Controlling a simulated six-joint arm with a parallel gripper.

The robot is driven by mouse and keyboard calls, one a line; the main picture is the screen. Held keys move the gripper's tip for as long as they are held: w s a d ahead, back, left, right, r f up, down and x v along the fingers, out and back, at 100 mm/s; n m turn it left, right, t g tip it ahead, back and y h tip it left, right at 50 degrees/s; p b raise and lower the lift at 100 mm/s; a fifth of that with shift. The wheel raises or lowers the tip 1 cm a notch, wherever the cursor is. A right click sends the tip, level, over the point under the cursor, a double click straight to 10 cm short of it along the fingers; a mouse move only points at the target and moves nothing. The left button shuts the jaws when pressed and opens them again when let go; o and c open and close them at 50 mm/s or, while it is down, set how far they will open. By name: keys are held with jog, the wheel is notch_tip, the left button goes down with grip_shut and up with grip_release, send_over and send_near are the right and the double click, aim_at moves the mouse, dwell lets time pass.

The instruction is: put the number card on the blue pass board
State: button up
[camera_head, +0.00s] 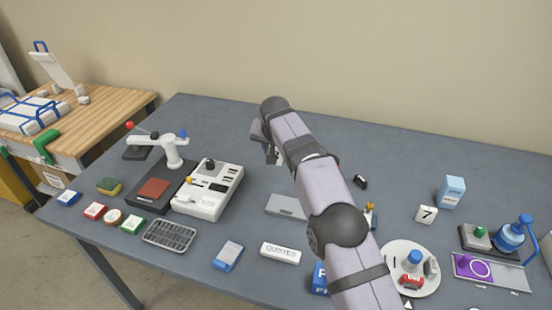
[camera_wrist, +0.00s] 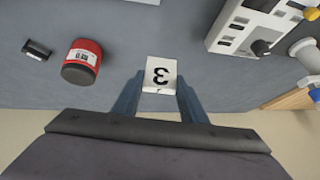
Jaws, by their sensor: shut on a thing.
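A white number card with a black 3 (camera_wrist: 160,73) is between the two fingers of my gripper (camera_wrist: 158,84) in the wrist view. My gripper is shut on it, held above the grey table. In the head view my gripper (camera_head: 271,152) is at the back middle of the table, and the card is mostly hidden there. A blue board with white letters (camera_head: 320,280) stands at the front middle, partly hidden by my arm; its full wording cannot be read. A second white card with a 7 (camera_head: 426,214) stands at the right.
A grey-white machine (camera_head: 208,190) is left of my gripper. A red can (camera_wrist: 82,62) and a small black object (camera_wrist: 37,50) show in the wrist view. A white lettered block (camera_head: 280,253) and round white plate (camera_head: 408,268) are near the front.

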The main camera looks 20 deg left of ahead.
jog(key=shift+r, duration=0.25)
jog(key=shift+s, duration=0.1)
